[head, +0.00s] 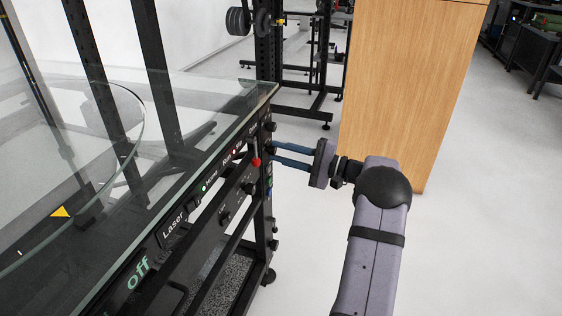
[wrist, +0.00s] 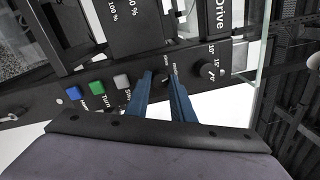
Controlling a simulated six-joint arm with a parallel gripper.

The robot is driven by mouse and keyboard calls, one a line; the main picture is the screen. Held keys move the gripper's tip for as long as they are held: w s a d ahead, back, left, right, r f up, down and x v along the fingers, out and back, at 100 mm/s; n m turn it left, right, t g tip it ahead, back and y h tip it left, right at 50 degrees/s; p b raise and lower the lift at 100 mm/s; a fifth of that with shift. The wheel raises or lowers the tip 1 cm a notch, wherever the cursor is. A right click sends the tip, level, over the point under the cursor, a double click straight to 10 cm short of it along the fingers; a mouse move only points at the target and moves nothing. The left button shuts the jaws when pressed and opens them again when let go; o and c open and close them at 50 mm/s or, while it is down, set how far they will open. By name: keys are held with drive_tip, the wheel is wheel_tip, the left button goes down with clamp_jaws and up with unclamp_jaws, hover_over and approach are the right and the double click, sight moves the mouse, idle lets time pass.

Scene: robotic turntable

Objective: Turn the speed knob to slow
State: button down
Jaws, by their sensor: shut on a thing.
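The turntable's end panel (wrist: 235,93) carries a row of controls. My gripper (wrist: 162,75), with two blue fingers, reaches this panel from the right in the head view (head: 274,154). The fingers are shut on a small dark knob on the panel. Small lettering sits beside the tips but is too small to read surely. Another black knob (wrist: 207,70), with "10" and "15" marks, stands apart on the right of the fingers in the wrist view.
White (wrist: 121,81), green (wrist: 97,87) and blue (wrist: 73,92) buttons sit left of the fingers. A red control (head: 256,162) is on the turntable's long side, under the glass top's edge (head: 262,92). A wooden cabinet (head: 400,80) stands behind my gripper.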

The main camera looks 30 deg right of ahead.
drive_tip(key=shift+d+f+n+y+b, duration=0.1)
drive_tip(key=shift+n+y+b, duration=0.05)
drive_tip(key=shift+n+b, duration=1.4)
drive_tip(key=shift+f+n+y+b, duration=0.1)
drive_tip(key=shift+n+y+b, duration=0.05)
drive_tip(key=shift+n+b, duration=1.4)
drive_tip(key=shift+r, duration=0.15)
drive_tip(key=c, duration=1.5)
unclamp_jaws()
drive_tip(key=shift+c, duration=0.2)
drive_tip(key=p+v, duration=0.2)
drive_tip(key=v, duration=0.5)
drive_tip(key=shift+d, duration=0.15)
drive_tip(key=shift+r, duration=0.1)
